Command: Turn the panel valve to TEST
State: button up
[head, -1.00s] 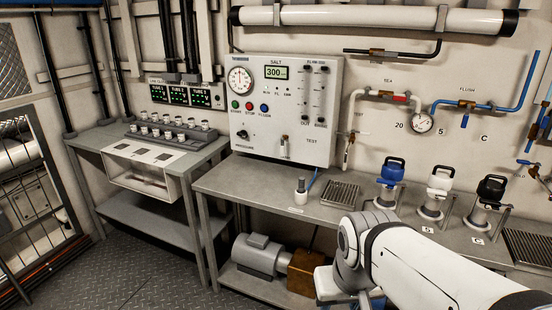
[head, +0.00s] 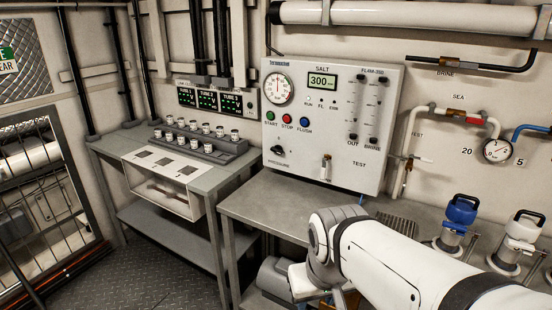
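The white control panel (head: 392,85) is mounted on the wall above the grey bench. A small valve with a pale, roughly upright handle (head: 325,168) is low on the panel, right of the black PRESSURE knob (head: 279,151). The printed word TEST (head: 359,164) is to the right of this handle. The handle is too small to read its exact setting. My white arm (head: 385,262) shows at the lower right, in front of the bench and below the panel. My gripper does not show, so I cannot see whether it is open or shut.
The bench top (head: 270,203) is clear left of my arm. Blue-topped (head: 459,213) and white-topped (head: 521,230) vessels stand right of it. A pressure gauge (head: 497,150) and pipes are on the wall at right. A side table (head: 117,143) with a sample rack (head: 205,147) stands left.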

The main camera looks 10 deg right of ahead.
aim_at(323, 168)
jog(key=z, duration=0.15)
jog(key=i, duration=1.1)
jog(key=z, duration=0.5)
